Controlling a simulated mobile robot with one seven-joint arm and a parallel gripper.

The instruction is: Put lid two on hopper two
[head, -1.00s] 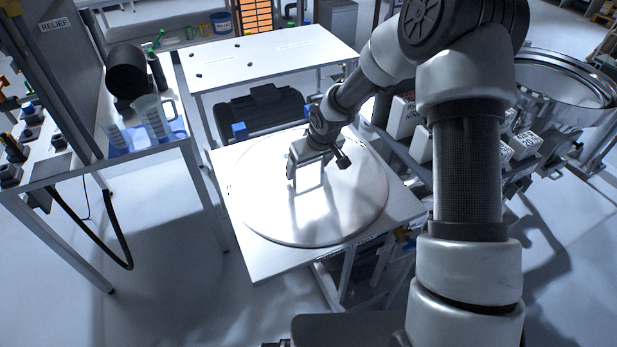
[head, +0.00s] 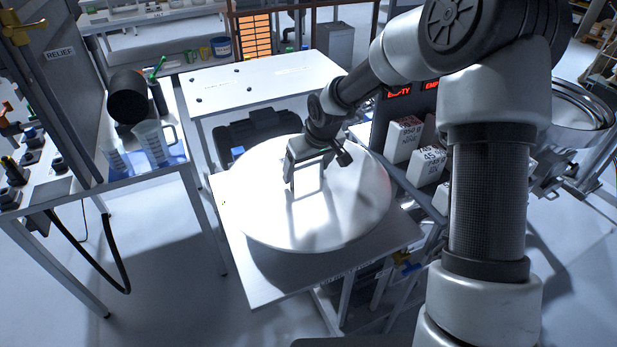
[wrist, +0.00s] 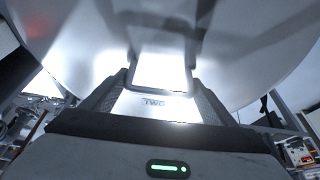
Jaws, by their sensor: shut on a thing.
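A large round pale metal lid (head: 352,208) hangs just above the white table (head: 285,282), with its shadow on the tabletop below. My gripper (head: 308,184) is shut on the lid's upright handle from above. In the wrist view the lid (wrist: 75,55) fills the upper part, and my gripper's fingers (wrist: 160,82) are at its handle.
White labelled boxes (head: 403,138) stand on a rack right of the lid, near red EMPTY displays (head: 398,92). A bench with measuring jugs (head: 152,142) is at the left. A second white table (head: 265,80) stands behind. Floor is clear at lower left.

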